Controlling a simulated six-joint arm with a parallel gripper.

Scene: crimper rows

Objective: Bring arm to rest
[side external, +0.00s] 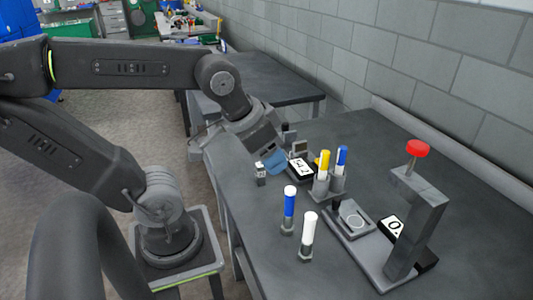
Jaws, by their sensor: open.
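My arm reaches in from the left, and my gripper (274,160) hangs low over the near left part of the dark table (258,215). A blue part shows at its end, and the fingers are small and partly hidden in this view. The gripper is open, and I see nothing held in it. A small dark-and-white vial-like piece (260,173) stands on the table just to its left. A box with a display reading about 54.2 (301,168) is just to its right.
A rack (325,188) holds yellow and blue tubes. A blue tube with a white top (289,205) and a white tube (308,238) stand nearer. A press with a red knob (418,148) and a second display (393,228) stand at right. A block wall (440,75) runs behind.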

